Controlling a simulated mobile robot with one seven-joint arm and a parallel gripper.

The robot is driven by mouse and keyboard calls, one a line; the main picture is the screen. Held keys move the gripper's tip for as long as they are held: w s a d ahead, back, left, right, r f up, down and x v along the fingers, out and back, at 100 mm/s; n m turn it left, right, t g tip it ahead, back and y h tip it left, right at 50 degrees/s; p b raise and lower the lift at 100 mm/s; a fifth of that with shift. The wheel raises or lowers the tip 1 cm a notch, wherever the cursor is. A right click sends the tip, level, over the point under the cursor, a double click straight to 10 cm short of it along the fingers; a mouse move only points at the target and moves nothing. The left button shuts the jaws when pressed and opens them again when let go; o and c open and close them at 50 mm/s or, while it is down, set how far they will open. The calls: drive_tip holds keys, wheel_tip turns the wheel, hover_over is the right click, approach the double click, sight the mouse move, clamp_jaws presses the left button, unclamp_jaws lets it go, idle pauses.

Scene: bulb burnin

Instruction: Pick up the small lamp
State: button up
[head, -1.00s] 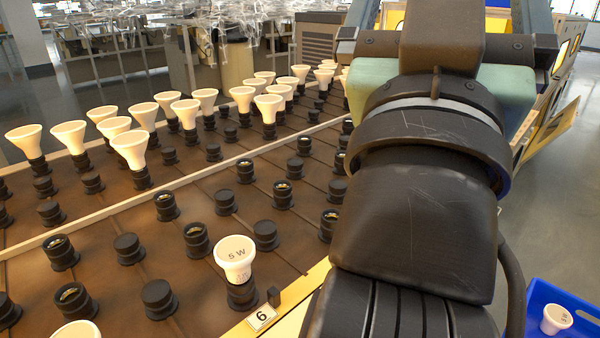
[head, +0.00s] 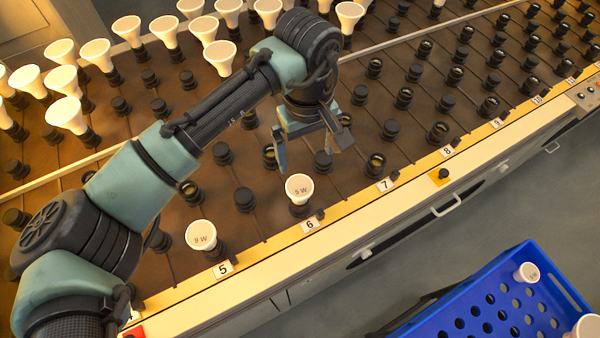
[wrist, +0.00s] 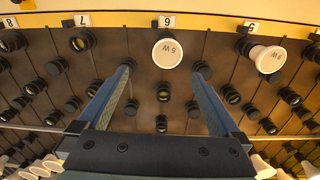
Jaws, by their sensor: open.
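A small white lamp marked 5 W (head: 299,186) stands upright in a black socket behind the number 6 label in the head view. In the wrist view this lamp (wrist: 167,52) is near top centre, between the lines of the two fingers and ahead of their tips. My gripper (head: 313,155) is open and empty above the socket board, a little behind the lamp in the head view. In the wrist view its fingertips (wrist: 165,67) are spread wide, with neither touching the lamp. A similar white lamp (head: 201,235) stands behind label 5; it also shows at right in the wrist view (wrist: 267,58).
The brown board (head: 245,225) holds rows of black sockets, many empty. Larger flared white lamps (head: 162,30) stand in the far rows. A blue crate (head: 440,318) with white lamps is at the lower right, across open floor (head: 390,265).

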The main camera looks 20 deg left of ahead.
sight(300, 186)
drive_tip(key=f, duration=0.8)
drive_tip(key=a+f, duration=0.1)
drive_tip(key=f, duration=0.4)
drive_tip(key=shift+s+b, duration=0.35)
drive_tip(key=shift+c, duration=0.2)
drive_tip(key=c, duration=1.3)
